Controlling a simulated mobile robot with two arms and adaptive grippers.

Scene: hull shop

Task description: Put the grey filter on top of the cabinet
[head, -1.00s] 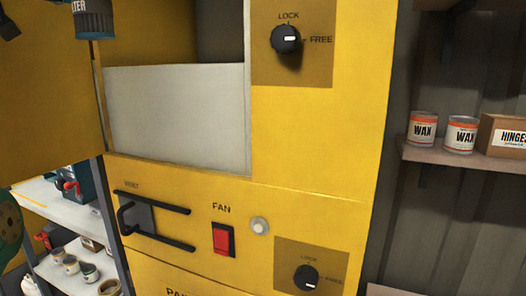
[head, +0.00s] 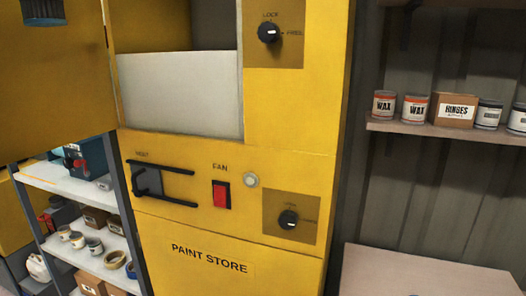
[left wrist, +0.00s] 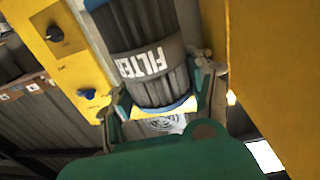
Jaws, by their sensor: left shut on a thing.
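The grey filter (left wrist: 150,75) is a ribbed dark cylinder with a "FILTER" label band and blue ends. In the left wrist view it sits between the fingers of my left gripper (left wrist: 162,92), which is shut on it. In the head view only a ribbed end of the filter (head: 43,10) shows at the top left, in front of the open door. The yellow cabinet (head: 300,150) fills the middle of the head view; its top is out of frame. My right gripper is not in view.
The cabinet's yellow door (head: 55,90) hangs open at the left. A pale panel (head: 180,95) stands in the open compartment. A wall shelf (head: 450,132) at right holds wax cans and a hinges box (head: 455,109). A shelf rack (head: 75,190) stands at left.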

